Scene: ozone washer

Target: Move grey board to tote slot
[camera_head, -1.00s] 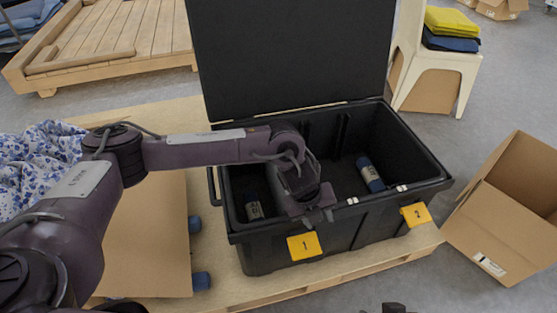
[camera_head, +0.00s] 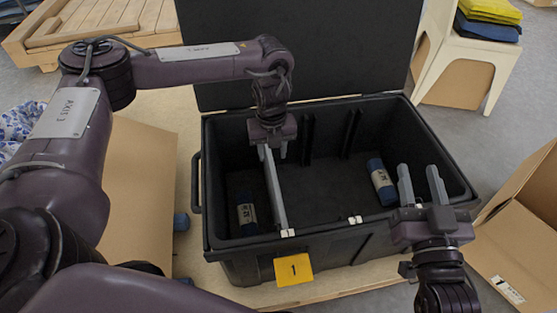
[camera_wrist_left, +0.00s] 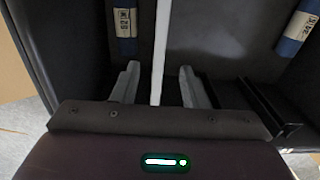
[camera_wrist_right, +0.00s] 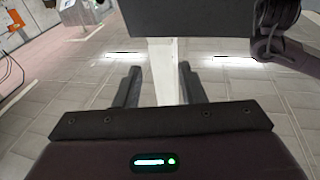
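The grey board (camera_head: 276,192) stands on edge inside the black tote (camera_head: 232,240), running from back to front. Its front end is by a white clip on the front rim. My left gripper (camera_head: 273,152) is over the board's back part, fingers pointing down. In the left wrist view the board's pale edge (camera_wrist_left: 161,50) runs between the open fingers (camera_wrist_left: 160,88), with a gap on each side. Its back end is hidden by the gripper. My right gripper (camera_head: 422,186) is open and empty at the tote's front right corner; its fingers also show in the right wrist view (camera_wrist_right: 160,88).
Two blue labelled cylinders lie in the tote, one left (camera_head: 246,212) and one right (camera_head: 381,182) of the board. Dark ribs (camera_head: 352,128) line the back wall. A yellow tag (camera_head: 293,269) marked 1 hangs in front. An open cardboard box (camera_head: 525,235) stands at right.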

